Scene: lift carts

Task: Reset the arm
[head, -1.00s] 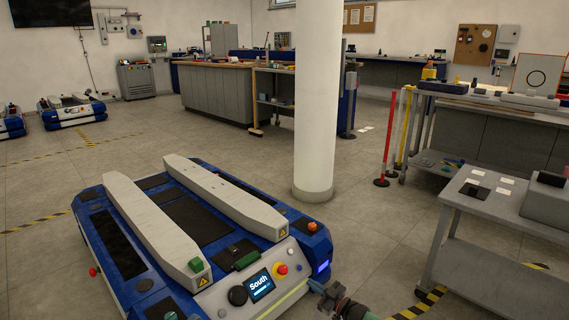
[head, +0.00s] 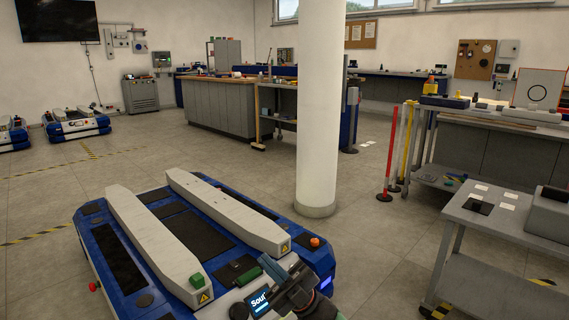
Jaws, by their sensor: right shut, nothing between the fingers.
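My right gripper (head: 272,268) is in the lower middle of the head view, in front of the near end of a blue and grey lift cart (head: 270,233). It is shut and empty, with its tip pointing up and to the left. It covers part of the cart's control panel. The cart's small screen (head: 260,303) shows the start of a word, "Sout", and the rest is hidden. A green button (head: 197,281) shows to the left of the gripper. I cannot tell whether the gripper touches the cart. My left gripper is not in view.
A white round pillar (head: 318,130) stands behind the cart. A grey work table (head: 470,222) is at the right, with red (head: 390,160) and yellow posts behind it. More lift carts (head: 75,122) stand far left. Open tiled floor (head: 60,205) lies to the left.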

